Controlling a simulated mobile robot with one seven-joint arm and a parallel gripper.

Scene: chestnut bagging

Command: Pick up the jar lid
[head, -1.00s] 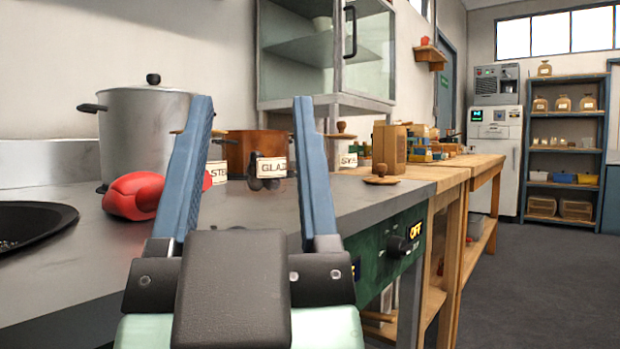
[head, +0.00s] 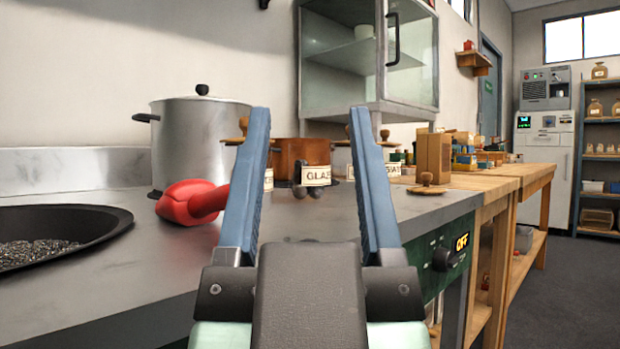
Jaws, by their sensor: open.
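A round wooden lid with a knob (head: 428,190), which looks like the jar lid, lies flat near the right front edge of the grey counter (head: 330,222). My gripper (head: 310,115) is open, with two blue fingers spread wide and nothing between them. It is nearer to me than the lid, which shows to the right of the right finger, clear of it. Other wooden knobbed tops show behind the fingers, one by the left finger (head: 242,127) and one by the right (head: 385,136); what they sit on is partly hidden.
A red mitt-like object (head: 195,202) lies left of my gripper, before a steel pot (head: 200,140). A dark pan of grains (head: 95,222) is at far left.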

